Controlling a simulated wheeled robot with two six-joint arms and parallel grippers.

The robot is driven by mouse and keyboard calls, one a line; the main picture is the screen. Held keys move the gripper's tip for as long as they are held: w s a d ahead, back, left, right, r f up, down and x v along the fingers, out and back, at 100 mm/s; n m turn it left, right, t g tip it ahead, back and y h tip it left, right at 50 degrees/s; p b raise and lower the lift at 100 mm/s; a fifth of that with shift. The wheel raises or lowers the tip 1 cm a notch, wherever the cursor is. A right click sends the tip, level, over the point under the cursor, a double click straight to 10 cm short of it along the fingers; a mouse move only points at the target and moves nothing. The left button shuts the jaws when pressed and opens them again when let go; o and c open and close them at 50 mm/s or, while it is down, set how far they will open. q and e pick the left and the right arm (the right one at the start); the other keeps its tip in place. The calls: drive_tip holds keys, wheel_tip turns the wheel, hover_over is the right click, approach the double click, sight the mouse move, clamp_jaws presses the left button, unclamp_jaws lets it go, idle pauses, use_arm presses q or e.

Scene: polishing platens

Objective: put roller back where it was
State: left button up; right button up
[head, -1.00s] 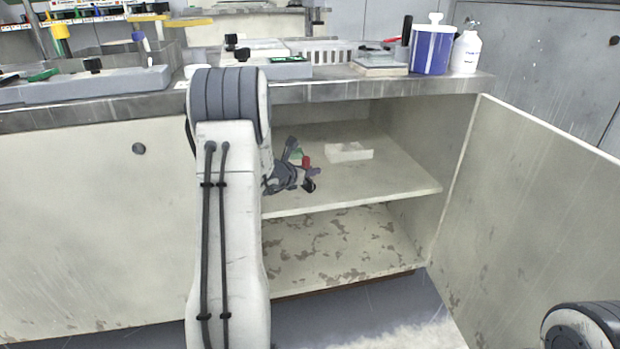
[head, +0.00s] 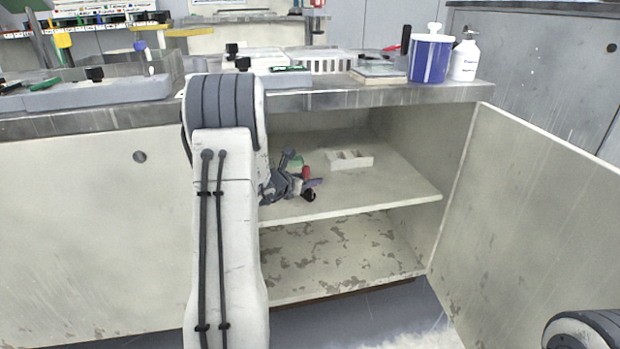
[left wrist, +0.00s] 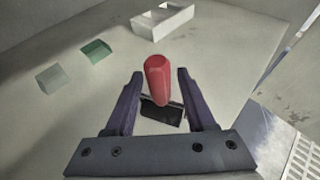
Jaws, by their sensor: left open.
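The roller has a red handle (left wrist: 158,80) and a dark part (left wrist: 162,112). It is between the two purple fingers of my left gripper (left wrist: 160,74) in the left wrist view. The fingers are apart, with a gap visible on either side of the handle. In the head view the red handle (head: 306,172) shows at my left gripper (head: 313,183), inside the open cabinet above its upper shelf (head: 390,185). I cannot tell whether the roller touches the shelf. My right gripper is out of view.
A white compartmented tray (head: 350,160) stands on the shelf behind the gripper. A green block (left wrist: 96,50) and a grey-green block (left wrist: 52,79) lie left of the handle. The cabinet door (head: 530,220) is open at right. The worktop (head: 330,100) overhangs the shelf.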

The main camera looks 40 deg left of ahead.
use_arm(q)
drive_tip(key=p+v, duration=0.3)
drive_tip(key=v, duration=0.7)
drive_tip(key=shift+r+p, duration=0.2)
drive_tip(key=shift+p, duration=0.1)
drive_tip(key=shift+s, duration=0.4)
drive_tip(key=s+d+r+m+g+h, duration=0.1)
drive_tip(key=d+m+g+h, duration=0.3)
drive_tip(key=d+m, duration=0.85)
drive_tip(key=s+d+r+m+g+h, duration=0.1)
drive_tip(key=d+m+g+h, duration=0.35)
drive_tip(key=d, duration=1.55)
drive_tip(key=s+d+m+g, duration=0.4)
drive_tip(key=s+d+m, duration=0.5)
drive_tip(key=s, duration=0.1)
drive_tip(key=s+f+m+g+y, duration=0.1)
drive_tip(key=s+m+y, duration=0.5)
drive_tip(key=s+m, duration=0.8)
drive_tip(key=m, duration=0.4)
drive_tip(key=shift+a+f, duration=0.25)
drive_tip(key=shift+f, duration=0.15)
